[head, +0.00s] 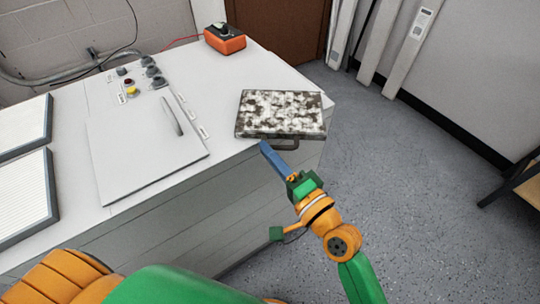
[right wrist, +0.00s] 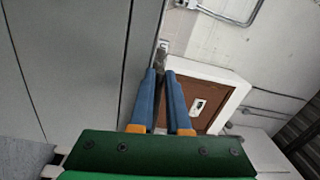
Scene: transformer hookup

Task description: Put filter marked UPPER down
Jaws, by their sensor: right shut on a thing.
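A dirty filter (head: 281,113), a flat panel mottled white and dark with a dark frame and a handle on its near side, is at the right end of the white cabinet top. No UPPER mark can be read on it. My right gripper (head: 265,147) has its blue fingers at the filter's near edge, beside the handle, and is shut on it. In the right wrist view the fingertips (right wrist: 161,72) close around a thin dark piece. I cannot tell whether the filter rests on the top or is slightly above it. My left gripper is not in view.
The white cabinet top (head: 235,75) has a closed lid panel (head: 145,147) with a handle and several knobs behind it. Two clean pleated filters (head: 22,195) lie at the left. An orange box (head: 225,38) stands at the back. Grey floor is open at the right.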

